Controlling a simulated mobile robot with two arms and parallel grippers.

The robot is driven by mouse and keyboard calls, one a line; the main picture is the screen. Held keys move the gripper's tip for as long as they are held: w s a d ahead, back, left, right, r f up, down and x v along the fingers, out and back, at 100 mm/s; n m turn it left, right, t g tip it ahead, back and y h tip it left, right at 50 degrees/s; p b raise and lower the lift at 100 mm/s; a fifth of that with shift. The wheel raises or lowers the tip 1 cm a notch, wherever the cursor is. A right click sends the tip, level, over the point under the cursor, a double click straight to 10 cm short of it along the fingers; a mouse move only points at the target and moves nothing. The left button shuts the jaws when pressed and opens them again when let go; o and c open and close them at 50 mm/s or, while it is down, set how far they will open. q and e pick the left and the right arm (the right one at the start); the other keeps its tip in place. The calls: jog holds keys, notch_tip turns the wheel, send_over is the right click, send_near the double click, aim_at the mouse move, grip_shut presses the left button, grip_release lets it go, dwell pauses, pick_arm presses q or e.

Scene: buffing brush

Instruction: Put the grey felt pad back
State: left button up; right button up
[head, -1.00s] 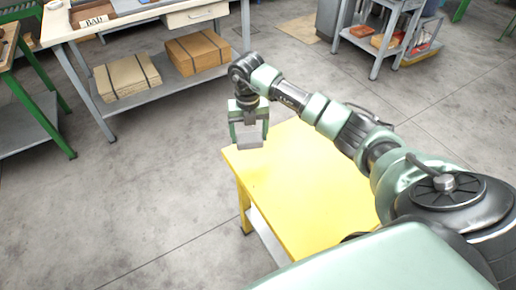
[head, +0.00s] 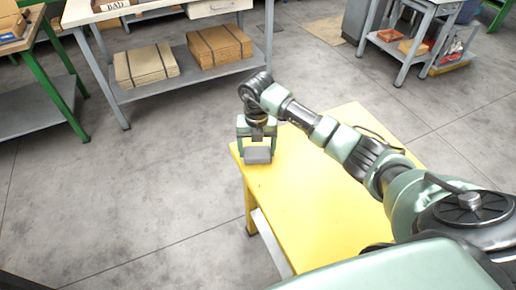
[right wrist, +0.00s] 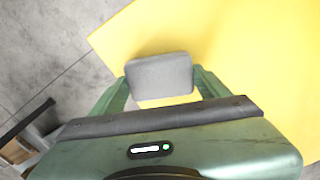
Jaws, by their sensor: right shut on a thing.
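The grey felt pad (head: 257,155) is a small grey block with rounded edges. My right gripper (head: 257,150) is shut on it, one finger on each side, at the far left corner of the yellow table (head: 320,200). In the right wrist view the pad (right wrist: 160,76) sits between the green fingertips of the gripper (right wrist: 160,84), with the yellow top (right wrist: 240,50) behind it. I cannot tell whether the pad touches the tabletop. My left gripper is not in view.
The yellow tabletop is otherwise bare. Beyond it stands a workbench with strapped cardboard stacks (head: 146,66) on its lower shelf. A green-legged bench (head: 50,80) is at the left, and a grey cart (head: 410,45) at the back right. Open concrete floor lies between.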

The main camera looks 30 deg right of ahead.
aim_at(257, 151)
jog(key=o, duration=1)
jog(key=shift+f, duration=0.15)
jog(key=o, duration=0.3)
jog(key=shift+d, duration=0.15)
notch_tip(257, 151, up, 12)
jog(key=p, duration=0.9)
jog(key=shift+r+p, duration=0.2)
jog(key=shift+p, duration=0.1)
jog(key=shift+f, duration=0.1)
